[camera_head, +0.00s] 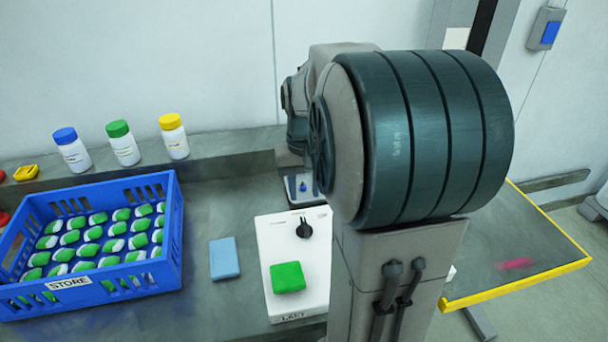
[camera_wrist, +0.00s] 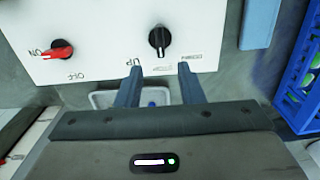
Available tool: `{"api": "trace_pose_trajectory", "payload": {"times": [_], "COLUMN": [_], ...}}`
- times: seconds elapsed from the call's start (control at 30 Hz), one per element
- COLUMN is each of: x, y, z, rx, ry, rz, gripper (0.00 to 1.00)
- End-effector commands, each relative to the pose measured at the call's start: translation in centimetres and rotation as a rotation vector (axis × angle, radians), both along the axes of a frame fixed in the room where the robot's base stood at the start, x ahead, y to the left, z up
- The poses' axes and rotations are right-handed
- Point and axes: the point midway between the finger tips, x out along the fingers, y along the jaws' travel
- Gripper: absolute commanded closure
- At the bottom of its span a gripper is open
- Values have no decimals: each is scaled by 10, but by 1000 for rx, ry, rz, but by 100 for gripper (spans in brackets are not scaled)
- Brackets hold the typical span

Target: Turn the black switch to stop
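The black switch (camera_wrist: 160,40) is a round knob on a white panel (camera_wrist: 105,25) in the wrist view. Its white-marked pointer faces the panel edge nearest my fingers. Small labels by it appear upside down and are mostly unreadable. In the head view the black switch (camera_head: 304,229) sits near the far edge of the white panel (camera_head: 262,235). My gripper (camera_wrist: 160,70) is open and empty, fingers apart, its tips by the panel edge just short of the switch and not around it. In the head view my arm covers much of the middle, and the fingers cannot be made out.
A red switch (camera_wrist: 58,50) marked ON and OFF shares the panel. A green block (camera_head: 288,277) lies on the panel; a blue block (camera_head: 224,259) lies beside it. A small tray (camera_head: 302,188) sits beyond. A blue crate (camera_head: 110,283) of green-and-white pieces stands left. Bottles line the back ledge.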

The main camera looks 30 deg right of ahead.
Motion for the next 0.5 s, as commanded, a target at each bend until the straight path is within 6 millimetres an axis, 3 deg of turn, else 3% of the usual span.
{"api": "trace_pose_trajectory", "payload": {"times": [0.2, 0.5], "x": [0, 0], "y": [0, 0], "z": [29, 35], "rx": [-1, 0], "ry": [-2, 1], "rz": [1, 1], "gripper": [65, 65]}}
